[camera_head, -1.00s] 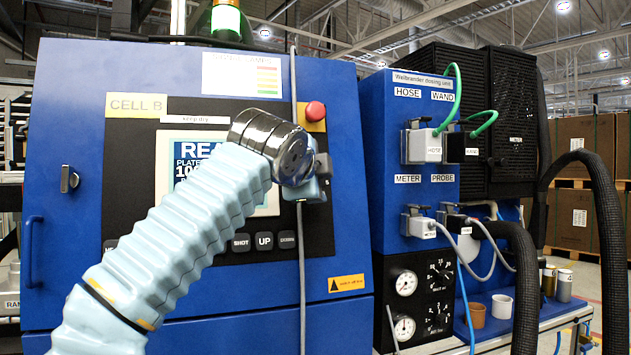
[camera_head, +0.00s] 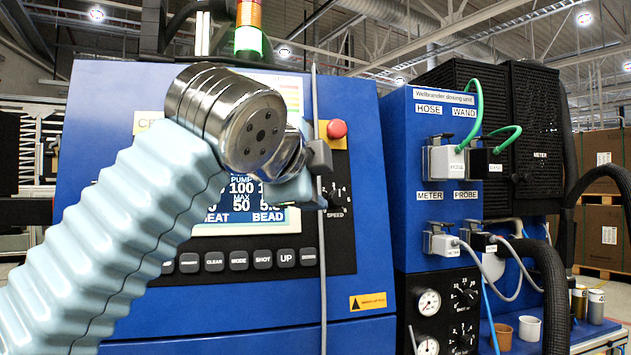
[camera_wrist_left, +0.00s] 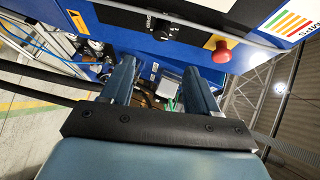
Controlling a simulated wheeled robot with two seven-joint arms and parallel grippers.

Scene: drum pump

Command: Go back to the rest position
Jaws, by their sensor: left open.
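My left arm comes in from the left in the head view, in front of the blue pump cabinet (camera_head: 345,290). My left gripper (camera_head: 318,180) is small there, partly hidden behind my metal wrist, over the right part of the control panel. In the left wrist view its two fingers (camera_wrist_left: 160,80) stand apart with nothing held between them. The lit screen (camera_head: 245,200) is partly covered by my arm. My right gripper is not in view.
The red stop button (camera_head: 337,129) is close to my left gripper. A grey cable (camera_head: 322,270) hangs down the cabinet front. The dosing unit (camera_head: 445,100) stands to the right with plugged connectors and a black hose (camera_head: 552,290). Two cups (camera_head: 529,328) stand on its shelf.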

